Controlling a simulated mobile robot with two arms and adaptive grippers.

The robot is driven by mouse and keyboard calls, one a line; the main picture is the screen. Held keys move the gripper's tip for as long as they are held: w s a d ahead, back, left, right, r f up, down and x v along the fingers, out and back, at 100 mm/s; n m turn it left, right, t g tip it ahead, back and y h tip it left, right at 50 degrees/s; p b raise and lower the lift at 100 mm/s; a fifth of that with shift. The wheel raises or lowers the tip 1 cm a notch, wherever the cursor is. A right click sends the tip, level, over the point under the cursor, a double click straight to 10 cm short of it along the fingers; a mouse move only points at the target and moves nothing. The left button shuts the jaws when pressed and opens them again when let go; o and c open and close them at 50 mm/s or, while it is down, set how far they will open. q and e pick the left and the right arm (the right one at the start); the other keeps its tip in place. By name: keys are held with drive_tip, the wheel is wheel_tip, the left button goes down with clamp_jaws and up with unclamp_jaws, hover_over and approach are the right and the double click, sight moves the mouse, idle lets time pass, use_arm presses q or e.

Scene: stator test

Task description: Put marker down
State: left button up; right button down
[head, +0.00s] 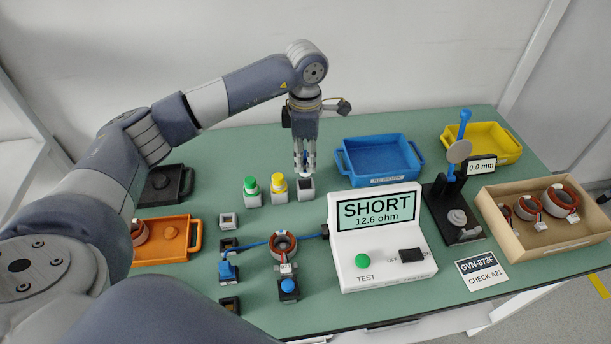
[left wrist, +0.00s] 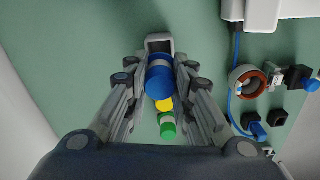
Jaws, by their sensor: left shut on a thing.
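My left gripper (head: 305,168) points straight down at the back middle of the green table. It is shut on a marker with a blue cap, mostly hidden by the fingers in the head view; the blue end shows between the fingers in the left wrist view (left wrist: 158,82). The marker is upright, at or just above a grey square holder (head: 306,192). I cannot tell whether its lower end is inside. A green-capped marker (head: 250,185) and a yellow-capped marker (head: 278,183) stand upright in similar holders to the left. My right gripper is not in view.
A blue bin (head: 379,182) stands close right of the gripper. The white tester (head: 381,236), reading SHORT 12.6 ohm, is in front, with a wired stator (head: 283,242) left of it. An orange tray (head: 181,255) is at left; a tan box (head: 545,236) with stators is at right.

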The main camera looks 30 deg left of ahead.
sight(306, 175)
use_arm(q)
wheel_tip(306, 175, down, 6)
drive_tip(key=shift+r+p, duration=0.25)
drive_tip(key=shift+p, duration=0.3)
drive_tip(key=shift+f, duration=0.1)
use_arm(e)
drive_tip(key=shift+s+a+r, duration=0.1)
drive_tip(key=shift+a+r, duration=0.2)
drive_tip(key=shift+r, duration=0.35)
use_arm(q)
drive_tip(key=shift+f+b, duration=0.45)
drive_tip(key=shift+b, duration=0.05)
drive_tip(key=o, duration=1)
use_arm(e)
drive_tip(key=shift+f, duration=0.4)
use_arm(q)
drive_tip(key=shift+r, duration=0.15)
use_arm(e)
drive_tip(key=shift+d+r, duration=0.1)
